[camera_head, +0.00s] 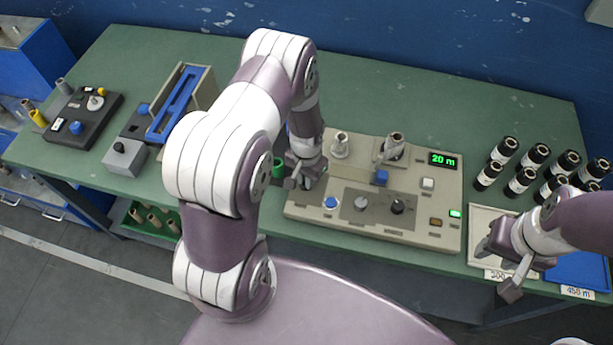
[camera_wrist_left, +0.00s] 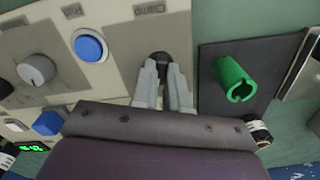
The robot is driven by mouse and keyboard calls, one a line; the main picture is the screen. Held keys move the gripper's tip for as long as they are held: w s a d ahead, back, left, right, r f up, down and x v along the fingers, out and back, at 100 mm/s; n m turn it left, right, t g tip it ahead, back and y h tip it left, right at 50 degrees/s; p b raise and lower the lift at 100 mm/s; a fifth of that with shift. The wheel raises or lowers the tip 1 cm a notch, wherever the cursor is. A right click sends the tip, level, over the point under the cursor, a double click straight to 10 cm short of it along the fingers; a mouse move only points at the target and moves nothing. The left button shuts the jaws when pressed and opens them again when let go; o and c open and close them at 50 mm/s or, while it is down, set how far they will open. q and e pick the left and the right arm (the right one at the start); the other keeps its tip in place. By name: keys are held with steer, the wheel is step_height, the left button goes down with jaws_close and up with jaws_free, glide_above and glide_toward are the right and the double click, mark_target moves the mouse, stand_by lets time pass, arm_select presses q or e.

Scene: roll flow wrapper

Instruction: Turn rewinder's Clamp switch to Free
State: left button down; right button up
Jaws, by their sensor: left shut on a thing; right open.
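The beige rewinder (camera_head: 440,205) stands on the green table, with a display reading 20 m. In the left wrist view its panel (camera_wrist_left: 110,20) carries the "Clamp" label above a small black switch (camera_wrist_left: 161,57). My left gripper (camera_wrist_left: 164,75) is shut on this Clamp switch, with one finger on each side. The switch's pointing direction is mostly covered by the fingers. In the head view my left gripper (camera_head: 297,183) is at the left end of the rewinder and hides the switch. My right gripper (camera_head: 503,268) is open and empty over the tray at the right front.
Beside the switch are a blue button (camera_wrist_left: 90,45) and a grey knob (camera_wrist_left: 36,68). A green tube (camera_wrist_left: 233,80) stands on a dark plate close to my left gripper. Several black rolls (camera_head: 525,175) stand at the right. A blue tray (camera_head: 580,272) lies at the right front.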

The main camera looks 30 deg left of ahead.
arm_select(q)
steer(key=n, duration=0.5)
steer(key=shift+n, duration=2.5)
steer(key=shift+r, duration=0.1)
steer(key=c, duration=1.1)
jaws_free()
steer(key=shift+c, duration=0.2)
steer(key=shift+r, duration=0.1)
step_height(320, 180, up, 12)
steer(key=b, duration=0.1)
steer(key=shift+r, duration=0.25)
